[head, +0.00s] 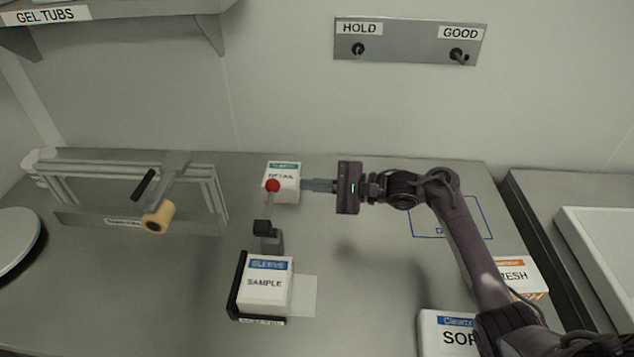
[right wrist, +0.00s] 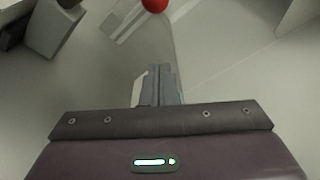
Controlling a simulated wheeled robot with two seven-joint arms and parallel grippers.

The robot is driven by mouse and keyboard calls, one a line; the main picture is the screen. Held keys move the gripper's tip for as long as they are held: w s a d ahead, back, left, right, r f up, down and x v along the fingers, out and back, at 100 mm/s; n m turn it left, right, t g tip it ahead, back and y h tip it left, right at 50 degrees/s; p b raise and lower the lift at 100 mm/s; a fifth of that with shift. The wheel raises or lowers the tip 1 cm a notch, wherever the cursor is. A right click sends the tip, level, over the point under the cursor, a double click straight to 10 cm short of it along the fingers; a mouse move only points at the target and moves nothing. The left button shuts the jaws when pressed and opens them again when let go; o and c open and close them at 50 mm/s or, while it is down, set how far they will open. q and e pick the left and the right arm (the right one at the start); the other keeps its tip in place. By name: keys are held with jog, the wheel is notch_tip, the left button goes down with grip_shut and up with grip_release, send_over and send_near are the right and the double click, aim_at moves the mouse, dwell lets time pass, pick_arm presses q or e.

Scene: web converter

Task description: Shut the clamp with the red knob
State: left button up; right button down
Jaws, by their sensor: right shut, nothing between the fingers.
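The red knob (head: 272,185) tops a thin lever that stands up from the clamp (head: 270,241), behind the white SAMPLE box (head: 264,295). A black block (head: 262,226) shows at the clamp's left side. My right gripper (head: 306,185) is shut and empty, its fingers pointing left toward the knob. In the head view the fingertips are a short way right of the knob; contact is not visible. In the right wrist view the knob (right wrist: 155,5) is at the top edge, beyond the shut fingertips (right wrist: 157,72). My left gripper is not in view.
A white box with a teal label (head: 284,172) stands behind the knob. The SAMPLE box sits against a black stop (head: 238,285). A metal frame with a yellow roll (head: 158,217) stands at left. More boxes (head: 447,330) lie at front right.

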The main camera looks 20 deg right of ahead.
aim_at(269, 209)
jog(key=a+r+p, duration=0.1)
jog(key=a+p, duration=0.2)
jog(key=a, duration=0.3)
jog(key=shift+a+r, duration=0.15)
jog(key=shift+r, duration=0.25)
jog(key=shift+w, duration=0.1)
